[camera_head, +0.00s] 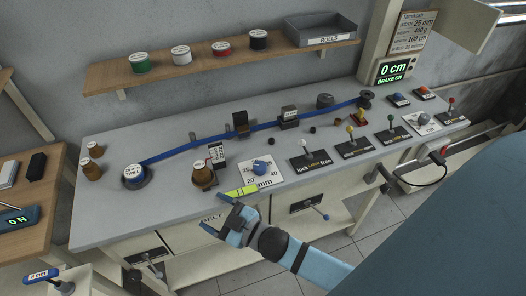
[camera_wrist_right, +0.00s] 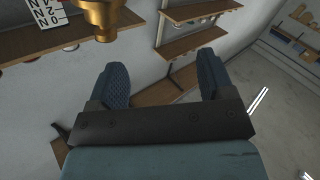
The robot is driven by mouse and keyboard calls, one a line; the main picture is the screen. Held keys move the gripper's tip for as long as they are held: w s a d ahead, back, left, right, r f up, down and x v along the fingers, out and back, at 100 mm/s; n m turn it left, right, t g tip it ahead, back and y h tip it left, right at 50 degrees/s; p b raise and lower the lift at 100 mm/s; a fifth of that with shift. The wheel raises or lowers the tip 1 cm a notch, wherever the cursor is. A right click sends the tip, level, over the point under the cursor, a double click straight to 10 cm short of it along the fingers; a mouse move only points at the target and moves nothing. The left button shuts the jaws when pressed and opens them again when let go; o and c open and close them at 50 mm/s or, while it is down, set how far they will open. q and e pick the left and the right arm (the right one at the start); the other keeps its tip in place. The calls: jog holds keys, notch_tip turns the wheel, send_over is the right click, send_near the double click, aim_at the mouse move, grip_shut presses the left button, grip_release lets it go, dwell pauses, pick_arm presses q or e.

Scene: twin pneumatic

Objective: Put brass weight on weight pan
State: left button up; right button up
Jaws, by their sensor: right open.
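Two brass weights (camera_head: 92,170) with white labels stand at the left end of the grey bench, one behind the other. A larger brass-coloured piece (camera_head: 204,178) with a label stands near the bench's front edge beside an upright scale card (camera_head: 217,154). I cannot tell whether it is the weight pan or a weight on it. A brass part (camera_wrist_right: 103,15) also shows at the top of the right wrist view, beyond the fingers. My right gripper (camera_head: 214,214) is open and empty, just off the bench's front edge below that piece. My left gripper is not in view.
A blue belt (camera_head: 190,145) runs along the bench between a left roller (camera_head: 134,176) and a right one (camera_head: 365,100). Several levers (camera_head: 308,156) stand at right. A shelf (camera_head: 215,64) with spools hangs behind. A yellow-green strip (camera_head: 241,190) lies near the front edge.

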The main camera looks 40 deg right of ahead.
jog(key=s+d+f+m+g+h, duration=0.2)
jog(key=s+f, duration=0.3)
jog(key=f, duration=0.1)
jog(key=s+d+f+m+g+h, duration=0.2)
jog(key=s+d+f+m+g, duration=0.1)
jog(key=s+f, duration=0.3)
jog(key=shift+s+d+f+m+g, duration=0.2)
jog(key=shift+s+d+m+g, duration=0.05)
jog(key=shift+d+m+g, duration=0.1)
jog(key=shift+r, duration=0.1)
